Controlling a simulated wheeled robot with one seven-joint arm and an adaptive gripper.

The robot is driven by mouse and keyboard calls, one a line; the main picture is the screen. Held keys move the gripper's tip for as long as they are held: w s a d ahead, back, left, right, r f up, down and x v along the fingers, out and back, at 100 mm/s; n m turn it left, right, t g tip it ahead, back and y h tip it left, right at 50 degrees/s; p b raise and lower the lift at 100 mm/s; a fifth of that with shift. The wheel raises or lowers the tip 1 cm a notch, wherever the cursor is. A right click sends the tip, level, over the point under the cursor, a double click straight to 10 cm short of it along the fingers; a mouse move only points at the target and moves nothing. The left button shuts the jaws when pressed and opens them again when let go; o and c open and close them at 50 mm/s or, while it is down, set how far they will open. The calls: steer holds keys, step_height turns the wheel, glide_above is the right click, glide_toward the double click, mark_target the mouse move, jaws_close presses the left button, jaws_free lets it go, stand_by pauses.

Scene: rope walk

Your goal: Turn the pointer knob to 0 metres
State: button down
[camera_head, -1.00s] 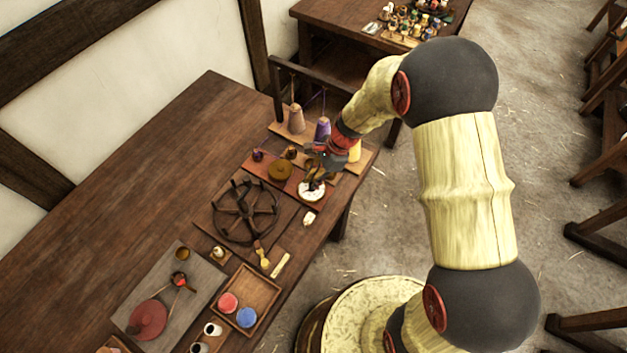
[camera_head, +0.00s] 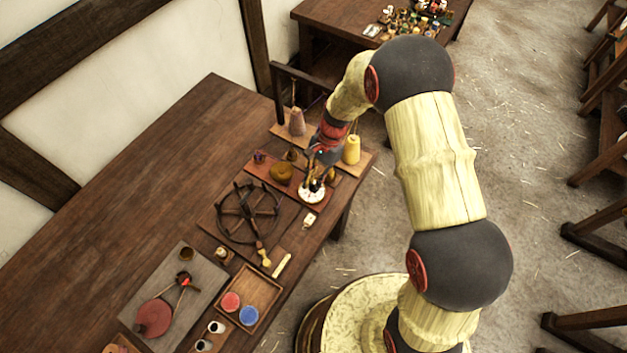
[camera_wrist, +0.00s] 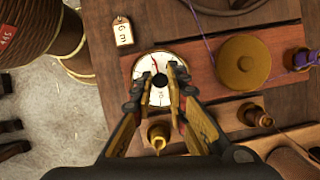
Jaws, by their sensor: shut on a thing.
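The white round dial (camera_wrist: 149,66) lies on a reddish-brown board, with a small black knob (camera_wrist: 160,81) at its centre. The dial also shows in the head view (camera_head: 310,194). My gripper (camera_wrist: 161,72) reaches down over the dial, its two fingers on either side of the knob and shut on it. It also shows in the head view (camera_head: 316,183). A thin red mark shows near the dial's upper edge in the wrist view. The fingers cover part of the dial, and its numbers are too small to read. A pale tag (camera_wrist: 123,32) beside it seems to read "6 m".
A round brown-yellow disc (camera_wrist: 243,62) sits on the same board. A yellow spool (camera_head: 351,150) and a cone spool (camera_head: 297,122) stand behind. A dark spoked wheel (camera_head: 248,212) and a wooden tray (camera_head: 273,290) lie nearer. The table's left part is clear.

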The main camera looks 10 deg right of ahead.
steer(key=n+h, duration=0.1)
steer(key=n, duration=0.1)
steer(key=n+g+h+p, duration=0.1)
steer(key=n, duration=0.2)
steer(key=shift+w+a+r+n, duration=0.1)
steer(key=shift+w+a+n, duration=0.1)
steer(key=shift+n, duration=0.1)
steer(key=n+h, duration=0.1)
steer(key=n, duration=0.1)
steer(key=n+p, duration=0.1)
steer(key=n, duration=0.2)
steer(key=shift+a+h, duration=0.1)
steer(key=shift+h, duration=0.3)
steer(key=c, duration=1.8)
jaws_free()
steer(key=shift+o, duration=0.2)
steer(key=v, duration=1.1)
steer(key=shift+w+r, duration=0.3)
steer(key=shift+a, duration=0.15)
